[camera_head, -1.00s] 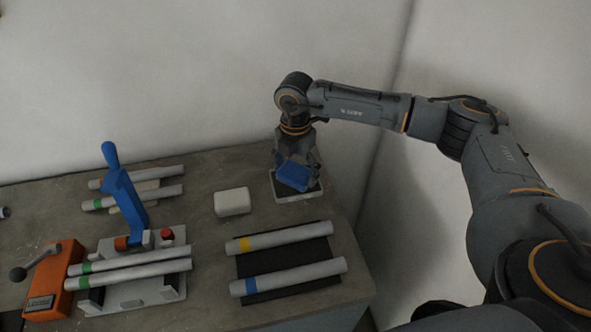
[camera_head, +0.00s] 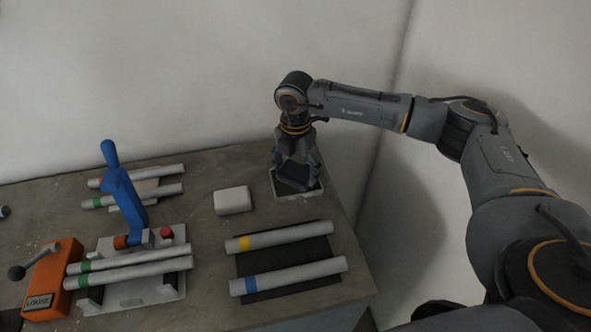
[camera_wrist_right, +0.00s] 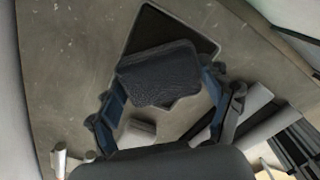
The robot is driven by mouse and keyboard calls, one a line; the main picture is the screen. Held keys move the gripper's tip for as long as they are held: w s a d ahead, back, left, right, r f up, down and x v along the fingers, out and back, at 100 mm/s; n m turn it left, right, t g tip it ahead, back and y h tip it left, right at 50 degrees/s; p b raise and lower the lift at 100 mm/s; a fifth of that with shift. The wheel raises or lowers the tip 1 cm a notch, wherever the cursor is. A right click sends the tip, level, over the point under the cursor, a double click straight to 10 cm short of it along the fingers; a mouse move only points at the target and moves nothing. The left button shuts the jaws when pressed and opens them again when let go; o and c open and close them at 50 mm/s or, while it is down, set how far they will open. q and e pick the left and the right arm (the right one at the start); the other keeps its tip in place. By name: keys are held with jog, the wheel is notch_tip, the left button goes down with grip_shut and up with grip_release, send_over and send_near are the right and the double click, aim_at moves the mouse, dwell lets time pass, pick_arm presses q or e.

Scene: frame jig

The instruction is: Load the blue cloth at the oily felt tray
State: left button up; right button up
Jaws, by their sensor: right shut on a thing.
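The cloth (camera_head: 297,174) now looks dark navy-grey, not bright blue. My right gripper (camera_head: 297,165) is shut on it, low over the oily felt tray (camera_head: 317,191), a pale tray with a black felt pad at the table's back right. In the right wrist view the cloth (camera_wrist_right: 160,72) is a dark, textured, rounded pad between the fingers of my right gripper (camera_wrist_right: 163,92), covering part of the tray (camera_wrist_right: 212,47). Whether the cloth touches the felt cannot be told for sure. My left gripper is not in view.
A white block (camera_head: 232,201) sits left of the tray. In front, two grey tubes with yellow and blue bands lie on a black mat (camera_head: 284,262). A jig with a blue lever (camera_head: 124,198) and an orange box (camera_head: 54,279) stand left. A wall rises behind.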

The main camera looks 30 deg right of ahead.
aim_at(295, 170)
dwell(0.4)
jog(key=shift+r+p, duration=2.15)
jog(key=shift+r, duration=1.35)
